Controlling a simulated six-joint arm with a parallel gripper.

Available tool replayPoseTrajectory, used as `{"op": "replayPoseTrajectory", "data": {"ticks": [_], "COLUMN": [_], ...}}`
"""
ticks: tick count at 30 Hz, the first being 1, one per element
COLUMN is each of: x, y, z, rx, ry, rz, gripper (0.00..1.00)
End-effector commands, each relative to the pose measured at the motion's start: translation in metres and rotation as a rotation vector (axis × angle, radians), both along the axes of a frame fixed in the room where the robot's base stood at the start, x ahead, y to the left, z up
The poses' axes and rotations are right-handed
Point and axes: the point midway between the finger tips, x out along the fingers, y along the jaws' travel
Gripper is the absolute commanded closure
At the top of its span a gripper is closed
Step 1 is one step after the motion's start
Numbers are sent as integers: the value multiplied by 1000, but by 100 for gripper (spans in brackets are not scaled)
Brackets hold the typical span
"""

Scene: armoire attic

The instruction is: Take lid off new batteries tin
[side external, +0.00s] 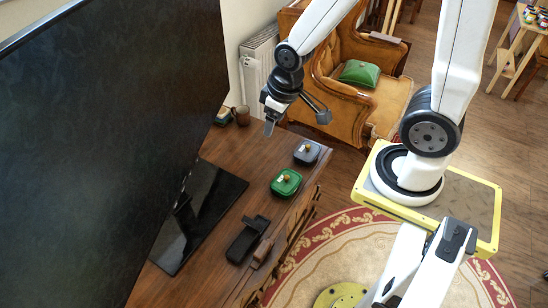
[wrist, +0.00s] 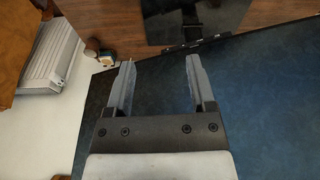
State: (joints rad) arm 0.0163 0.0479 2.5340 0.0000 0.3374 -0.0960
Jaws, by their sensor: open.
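Two square lidded tins, each with a small round knob on top, stand on the wooden cabinet top (side external: 215,165) in the side view. One is a green tin (side external: 286,184), the other a dark grey tin (side external: 306,153) behind it. Both lids are on. I cannot read any label, so I cannot tell which is the new batteries tin. My gripper (side external: 269,128) is above the cabinet's far part, left of the grey tin and apart from both. In the wrist view my gripper (wrist: 160,62) is open and empty, and neither of these two tins shows there.
A large dark screen (side external: 100,130) stands on a glossy black base (side external: 205,200) at left. A black holder (side external: 247,240) lies at the front. A brown mug (side external: 242,115) and a small dark green item (side external: 222,117) stand at the back near a radiator (side external: 258,62). An armchair (side external: 340,110) is behind.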

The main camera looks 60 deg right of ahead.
Motion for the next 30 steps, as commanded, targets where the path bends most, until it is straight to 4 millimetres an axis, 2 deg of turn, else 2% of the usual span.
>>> {"op": "replayPoseTrajectory", "data": {"ticks": [8,14,22,30], "x": [23,39,54,58], "y": [-19,-37,-64,-90], "z": [-29,-59,-107,-161], "rx": [-63,-109,-156,-183], "ry": [41,74,114,146], "rz": [256,492,814,1137], "gripper": [30,30,30,30]}}
